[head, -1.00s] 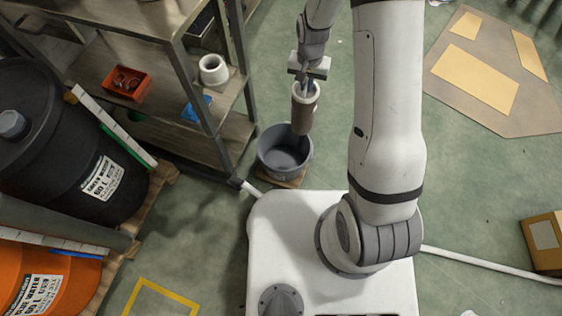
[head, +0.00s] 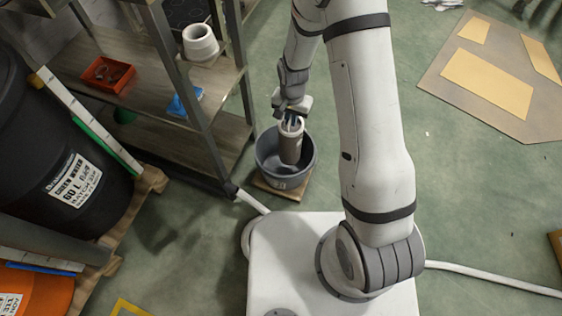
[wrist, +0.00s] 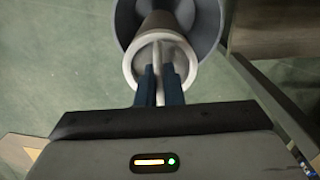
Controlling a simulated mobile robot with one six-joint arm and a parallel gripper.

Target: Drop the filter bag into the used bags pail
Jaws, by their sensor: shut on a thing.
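The filter bag (head: 291,148) is a brownish-grey sleeve with a white ring at its top. It hangs roughly upright from my gripper (head: 290,120), over the grey pail (head: 266,165), and overlaps the pail's mouth in the head view. I cannot tell for sure how far its lower end is inside the rim. In the wrist view the dark blue fingers of my gripper (wrist: 158,88) are shut on the bar across the bag's white ring (wrist: 133,72). The pail (wrist: 208,22) shows behind and below the bag there. Most of the pail's inside is hidden.
The pail stands on a small wooden board (head: 285,188) beside a metal shelf (head: 215,140). The shelf holds a red bin (head: 107,74), a white ring (head: 200,42) and a blue item (head: 184,102). A white hose (head: 250,202) runs near the pail.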

